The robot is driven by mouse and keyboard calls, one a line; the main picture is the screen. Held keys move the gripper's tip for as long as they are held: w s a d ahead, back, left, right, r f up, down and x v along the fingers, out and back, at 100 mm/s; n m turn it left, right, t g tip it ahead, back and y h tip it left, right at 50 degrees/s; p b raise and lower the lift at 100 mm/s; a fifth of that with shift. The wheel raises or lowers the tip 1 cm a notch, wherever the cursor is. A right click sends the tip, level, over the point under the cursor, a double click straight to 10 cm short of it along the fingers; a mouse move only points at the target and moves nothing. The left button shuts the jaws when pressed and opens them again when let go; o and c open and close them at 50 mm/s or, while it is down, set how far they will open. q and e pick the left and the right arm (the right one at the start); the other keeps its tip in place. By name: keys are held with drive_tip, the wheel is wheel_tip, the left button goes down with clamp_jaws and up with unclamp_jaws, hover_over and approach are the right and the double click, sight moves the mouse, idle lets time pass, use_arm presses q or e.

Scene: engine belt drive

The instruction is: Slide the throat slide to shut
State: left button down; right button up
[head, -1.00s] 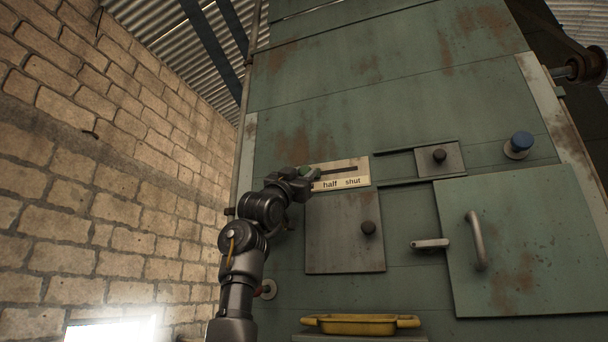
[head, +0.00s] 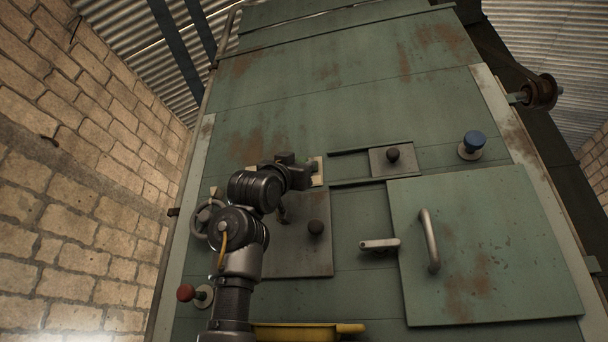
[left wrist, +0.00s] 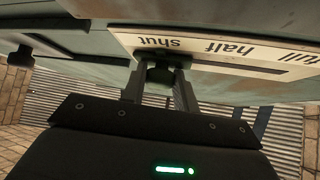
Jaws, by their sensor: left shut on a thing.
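The throat slide's pale label plate (left wrist: 265,62) shows upside down in the left wrist view, with the words full, half and shut above a dark slot. My left gripper (left wrist: 163,77) is shut on the dark slide knob (left wrist: 165,68), which sits at the slot's end by the word shut. My right gripper is not in view.
A small sliding door (head: 410,161) with a black knob is right of the plate. A square hatch (head: 300,252) lies below, a large handled door (head: 490,250) at lower right. A red knob (head: 185,292), a handwheel (head: 202,218) and a yellow tray (head: 295,332) are near my arm.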

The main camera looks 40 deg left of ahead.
use_arm(q)
drive_tip(key=shift+d, duration=0.1)
drive_tip(key=c, duration=1.4)
unclamp_jaws()
drive_tip(key=o, duration=0.3)
drive_tip(key=shift+d, duration=0.15)
drive_tip(key=shift+s+d, duration=0.15)
drive_tip(key=shift+b+v, duration=4.05)
drive_tip(key=shift+v, duration=1.35)
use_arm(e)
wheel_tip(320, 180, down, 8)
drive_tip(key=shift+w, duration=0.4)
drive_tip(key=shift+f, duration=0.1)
